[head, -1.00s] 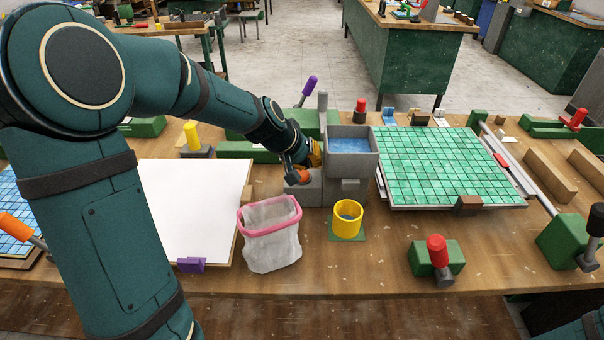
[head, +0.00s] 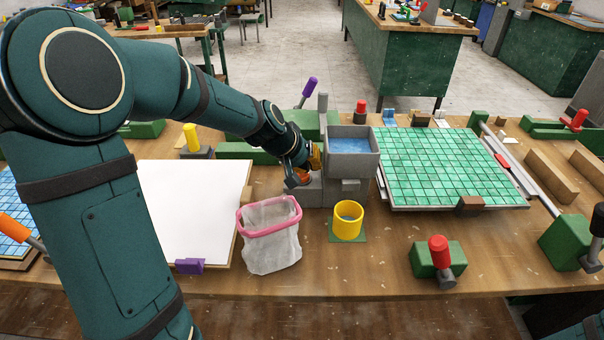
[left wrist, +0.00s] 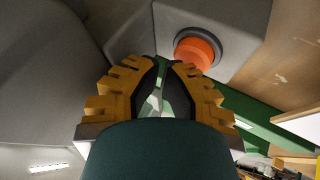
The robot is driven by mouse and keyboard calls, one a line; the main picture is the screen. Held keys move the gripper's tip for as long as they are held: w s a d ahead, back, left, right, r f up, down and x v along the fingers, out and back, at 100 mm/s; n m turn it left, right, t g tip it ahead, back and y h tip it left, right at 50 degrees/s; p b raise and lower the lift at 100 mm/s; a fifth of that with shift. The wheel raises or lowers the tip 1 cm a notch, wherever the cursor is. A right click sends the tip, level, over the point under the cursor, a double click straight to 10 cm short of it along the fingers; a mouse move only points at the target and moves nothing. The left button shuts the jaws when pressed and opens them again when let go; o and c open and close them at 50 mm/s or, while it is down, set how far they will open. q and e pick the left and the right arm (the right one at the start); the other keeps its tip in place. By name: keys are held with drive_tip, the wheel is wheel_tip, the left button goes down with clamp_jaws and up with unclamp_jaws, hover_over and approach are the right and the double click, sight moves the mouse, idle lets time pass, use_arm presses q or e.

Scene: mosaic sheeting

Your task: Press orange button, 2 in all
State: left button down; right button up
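The orange button (head: 303,175) sits on the low grey base of the machine with the blue-filled hopper, left of the hopper. In the head view my left wrist partly covers it. I cannot tell contact with the button. My right gripper is out of view.
The grey hopper (head: 351,131) stands just right of my left gripper. A yellow cup (head: 347,232) and a pink-rimmed bin (head: 270,250) are in front. A white sheet (head: 190,205) lies left and a green tiled sheet (head: 445,165) right. Bare bench lies at front centre.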

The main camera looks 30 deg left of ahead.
sight(308, 173)
use_arm(q)
drive_tip(key=shift+f, duration=0.25)
drive_tip(key=shift+r, duration=0.1)
idle(0.5)
drive_tip(key=shift+r+p, duration=0.55)
drive_tip(key=shift+r, duration=0.3)
drive_tip(key=shift+r+p, duration=2.2)
drive_tip(key=shift+r, duration=0.3)
drive_tip(key=shift+r, duration=0.1)
